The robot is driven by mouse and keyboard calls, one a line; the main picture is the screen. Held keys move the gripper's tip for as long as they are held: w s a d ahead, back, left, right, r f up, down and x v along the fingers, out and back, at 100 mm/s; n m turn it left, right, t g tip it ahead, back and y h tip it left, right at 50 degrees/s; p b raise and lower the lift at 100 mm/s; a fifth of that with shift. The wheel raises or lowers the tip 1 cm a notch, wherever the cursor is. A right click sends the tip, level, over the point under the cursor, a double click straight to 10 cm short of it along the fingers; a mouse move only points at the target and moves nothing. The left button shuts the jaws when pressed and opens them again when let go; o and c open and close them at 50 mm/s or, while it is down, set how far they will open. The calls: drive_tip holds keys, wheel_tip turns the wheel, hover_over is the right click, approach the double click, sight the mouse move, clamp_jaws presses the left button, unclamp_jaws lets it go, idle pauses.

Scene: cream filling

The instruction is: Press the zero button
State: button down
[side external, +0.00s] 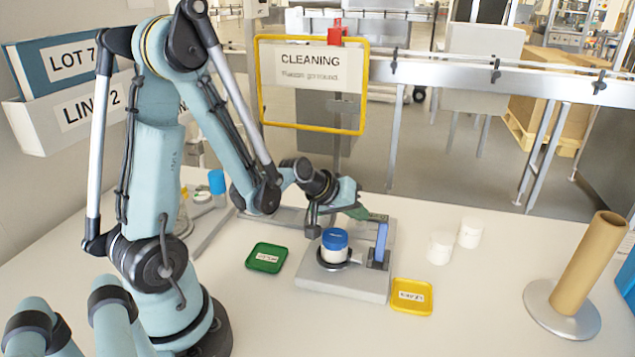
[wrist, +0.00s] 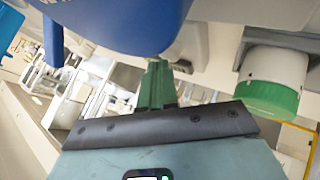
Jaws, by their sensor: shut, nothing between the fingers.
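A grey scale-like device (side external: 318,283) stands on the table in the side view. A white jar with a blue lid (side external: 335,239) stands upright on its round plate. A blue upright piece (side external: 381,240) rises at the device's right. I cannot make out the zero button in either view. My gripper (side external: 378,217) has green fingers and is above the back of the device, behind the jar and close to the blue upright. In the wrist view its fingers (wrist: 157,85) are together and empty. A large blue surface (wrist: 115,22) fills the top there, very close to the camera.
A green tray (side external: 252,264) lies left of the device and a yellow tray (side external: 402,303) right of it. White containers (side external: 440,248) and a brown tube on a round base (side external: 588,265) stand further right. A white container with a green part (wrist: 272,85) shows in the wrist view.

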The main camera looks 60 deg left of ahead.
sight(356, 224)
drive_tip(key=shift+r, duration=0.7)
drive_tip(key=shift+r, duration=2.5)
drive_tip(key=shift+s, duration=0.1)
drive_tip(key=s+d+r+m+g, duration=0.2)
drive_tip(key=s+d+r+m, duration=0.1)
drive_tip(key=s+d+m, duration=0.5)
drive_tip(key=s+d, duration=0.1)
drive_tip(key=s, duration=0.2)
drive_tip(key=shift+d+r, duration=0.15)
drive_tip(key=shift+d, duration=0.05)
